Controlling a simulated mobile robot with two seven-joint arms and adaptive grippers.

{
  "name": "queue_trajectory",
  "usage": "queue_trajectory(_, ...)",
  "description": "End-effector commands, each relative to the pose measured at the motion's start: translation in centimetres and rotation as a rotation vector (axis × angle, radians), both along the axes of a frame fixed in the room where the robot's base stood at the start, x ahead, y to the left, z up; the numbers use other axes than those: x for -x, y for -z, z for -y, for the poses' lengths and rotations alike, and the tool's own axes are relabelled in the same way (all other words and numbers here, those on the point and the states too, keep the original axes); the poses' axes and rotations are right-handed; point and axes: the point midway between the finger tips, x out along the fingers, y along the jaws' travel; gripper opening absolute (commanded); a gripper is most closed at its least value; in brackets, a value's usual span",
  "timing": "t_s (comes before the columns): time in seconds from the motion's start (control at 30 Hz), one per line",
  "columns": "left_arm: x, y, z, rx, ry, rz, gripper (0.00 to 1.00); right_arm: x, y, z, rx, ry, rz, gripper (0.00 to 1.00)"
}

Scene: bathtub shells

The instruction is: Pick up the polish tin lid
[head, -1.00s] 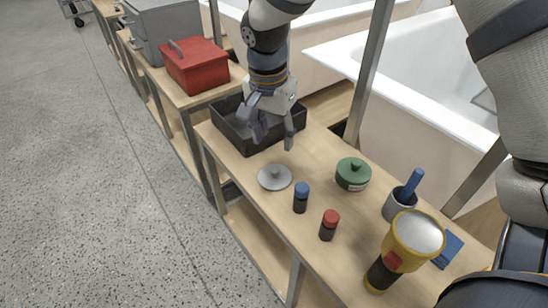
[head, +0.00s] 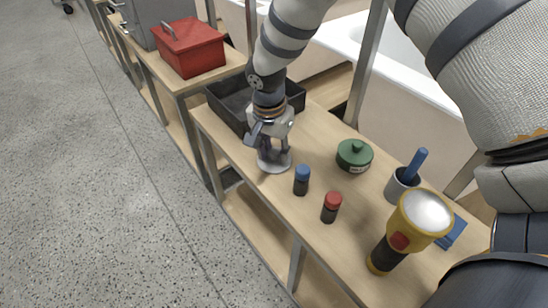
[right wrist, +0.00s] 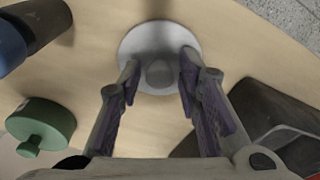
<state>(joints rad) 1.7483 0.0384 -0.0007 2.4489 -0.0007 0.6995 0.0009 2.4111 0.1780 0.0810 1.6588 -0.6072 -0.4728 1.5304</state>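The polish tin lid, a grey round disc with a knob, lies flat on the wooden bench (head: 310,140), and its rim (head: 272,168) shows in the head view. In the right wrist view the lid (right wrist: 132,48) has its round knob (right wrist: 160,74) between my fingers. My right gripper (head: 274,158) points down at the lid; in the right wrist view it (right wrist: 158,70) is open, one finger on each side of the knob, with gaps visible. Whether the fingertips touch the disc I cannot tell. My left gripper is out of view.
A black tray (head: 228,100) stands behind the gripper. A blue-capped bottle (head: 301,180), a red-capped bottle (head: 331,207), a green lidded pot (head: 354,155), a grey cup (head: 398,188) and a yellow flashlight (head: 414,226) stand to the right. A red box (head: 192,50) is farther back.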

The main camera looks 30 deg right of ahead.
Motion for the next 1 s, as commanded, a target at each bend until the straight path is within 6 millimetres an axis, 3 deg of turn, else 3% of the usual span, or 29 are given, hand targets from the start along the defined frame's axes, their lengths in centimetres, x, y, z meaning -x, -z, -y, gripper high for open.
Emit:
queue_trajectory(0.03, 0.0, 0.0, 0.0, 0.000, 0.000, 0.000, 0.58, 0.0, 0.0, 0.0, 0.000, 0.000, 0.000, 0.13)
queue_trajectory(0.1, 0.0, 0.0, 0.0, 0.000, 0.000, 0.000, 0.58, 0.0, 0.0, 0.0, 0.000, 0.000, 0.000, 0.00)
queue_trajectory(0.47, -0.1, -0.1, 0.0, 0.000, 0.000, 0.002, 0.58, 0.0, -0.4, 0.0, 0.000, 0.000, 0.001, 0.00)
queue_trajectory(0.67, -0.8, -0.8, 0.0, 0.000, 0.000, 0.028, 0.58, 0.1, -4.1, 0.1, 0.001, 0.001, 0.010, 0.00)
queue_trajectory(0.87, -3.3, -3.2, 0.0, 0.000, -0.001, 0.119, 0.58, 4.5, -10.3, 1.6, 0.001, 0.002, 0.023, 0.00)
queue_trajectory(1.0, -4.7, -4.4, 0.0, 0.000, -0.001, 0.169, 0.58, 8.6, -11.9, 2.9, 0.001, 0.003, 0.019, 0.00)
